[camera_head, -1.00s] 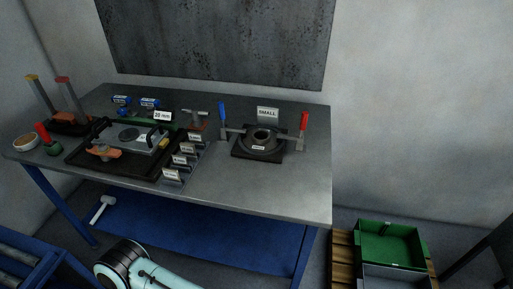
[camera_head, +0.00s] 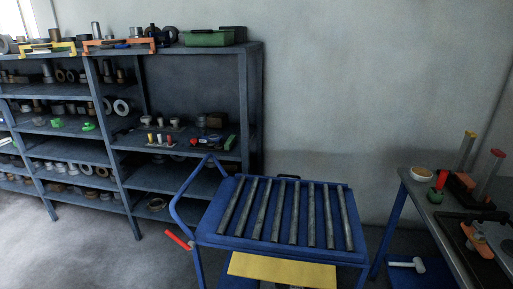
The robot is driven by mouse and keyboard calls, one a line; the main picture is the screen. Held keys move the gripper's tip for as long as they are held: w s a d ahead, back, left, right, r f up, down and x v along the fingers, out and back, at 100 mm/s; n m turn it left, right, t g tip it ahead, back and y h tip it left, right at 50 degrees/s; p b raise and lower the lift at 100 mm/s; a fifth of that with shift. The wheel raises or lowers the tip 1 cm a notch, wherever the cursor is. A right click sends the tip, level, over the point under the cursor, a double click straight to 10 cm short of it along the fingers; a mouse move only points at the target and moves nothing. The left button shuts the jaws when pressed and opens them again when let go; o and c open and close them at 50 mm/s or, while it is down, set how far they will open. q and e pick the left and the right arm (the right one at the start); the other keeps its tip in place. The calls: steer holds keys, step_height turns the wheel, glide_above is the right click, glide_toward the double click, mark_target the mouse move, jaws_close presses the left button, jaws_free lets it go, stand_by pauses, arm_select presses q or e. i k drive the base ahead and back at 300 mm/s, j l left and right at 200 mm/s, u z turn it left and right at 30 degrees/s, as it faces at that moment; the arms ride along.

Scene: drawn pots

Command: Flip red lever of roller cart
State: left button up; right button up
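A blue roller cart (camera_head: 229,243) with several grey rollers stands at the lower middle of the head view. A red lever (camera_head: 178,240) sticks out low at the cart's left side, slanting down to the right, near the floor. The cart's bent blue handle rail rises on its left. A yellow panel (camera_head: 282,270) shows at the cart's near side. Neither of my grippers is in view.
A grey shelf unit (camera_head: 127,190) with rings and parts stands behind on the left. The workbench (camera_head: 408,186) is at the right edge, with a white mallet (camera_head: 408,265) below it. Grey floor is open left of the cart.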

mark_target(191, 245)
steer(key=i+j+z, duration=0.1)
steer(key=i+j, duration=0.25)
steer(key=j, duration=0.2)
steer(key=i+j+z, duration=0.15)
steer(key=i+j, duration=0.15)
steer(key=j, duration=0.3)
steer(key=i+j+z, duration=0.1)
steer(key=i+j, duration=0.15)
steer(key=j, duration=0.35)
steer(key=i+j+z, duration=0.15)
steer(key=i+j, duration=0.15)
steer(key=j, duration=0.3)
steer(key=i+j+z, duration=0.1)
steer(key=j, duration=0.55)
steer(key=i+j+z, duration=0.15)
steer(key=i+j, duration=0.15)
steer(key=j, duration=0.4)
steer(key=i+j+z, duration=0.1)
steer(key=j, duration=0.6)
steer(key=i+j+z, duration=0.15)
steer(key=j, duration=0.55)
